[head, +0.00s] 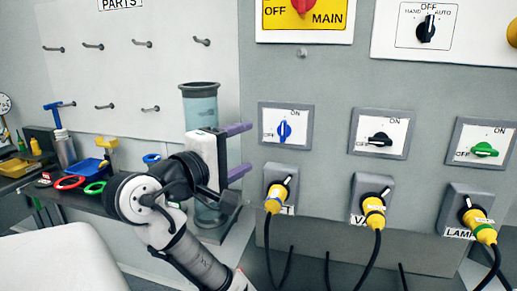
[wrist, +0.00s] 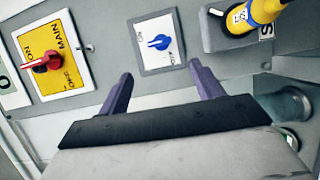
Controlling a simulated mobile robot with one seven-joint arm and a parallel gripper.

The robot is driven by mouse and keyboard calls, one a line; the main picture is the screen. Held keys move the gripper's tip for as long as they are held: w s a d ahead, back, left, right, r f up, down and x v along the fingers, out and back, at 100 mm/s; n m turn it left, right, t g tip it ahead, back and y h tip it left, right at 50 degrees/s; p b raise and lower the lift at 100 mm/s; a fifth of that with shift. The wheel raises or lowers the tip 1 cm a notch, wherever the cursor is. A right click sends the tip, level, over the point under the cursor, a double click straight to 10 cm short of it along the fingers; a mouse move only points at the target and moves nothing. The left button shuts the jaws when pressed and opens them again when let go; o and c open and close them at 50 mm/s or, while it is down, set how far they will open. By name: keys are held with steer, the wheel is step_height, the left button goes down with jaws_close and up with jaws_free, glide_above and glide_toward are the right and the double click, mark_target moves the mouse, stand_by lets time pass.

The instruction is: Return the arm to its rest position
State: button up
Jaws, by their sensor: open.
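My gripper (head: 239,151) is in front of the grey wall panel in the head view, its two purple fingers pointing right and set apart. It is open with nothing between the fingers. In the wrist view my gripper (wrist: 160,90) shows both purple fingers spread, with the blue switch (wrist: 159,42) on the panel beyond the gap. In the head view that blue switch (head: 284,131) is to the right of the fingers, apart from them. My arm comes up from the bottom of the head view, bent, and partly hides the clear cylinder (head: 200,103) behind it.
Yellow plugs with black cables, the nearest being the left plug (head: 274,198), sit in sockets below the switches. The red main switch (head: 302,5) is above. A shelf at left holds a blue tray (head: 88,166) and rings. Hooks line the white board (head: 140,75).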

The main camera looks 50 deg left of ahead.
steer(key=shift+s+d, duration=0.2)
steer(key=shift+s, duration=0.9)
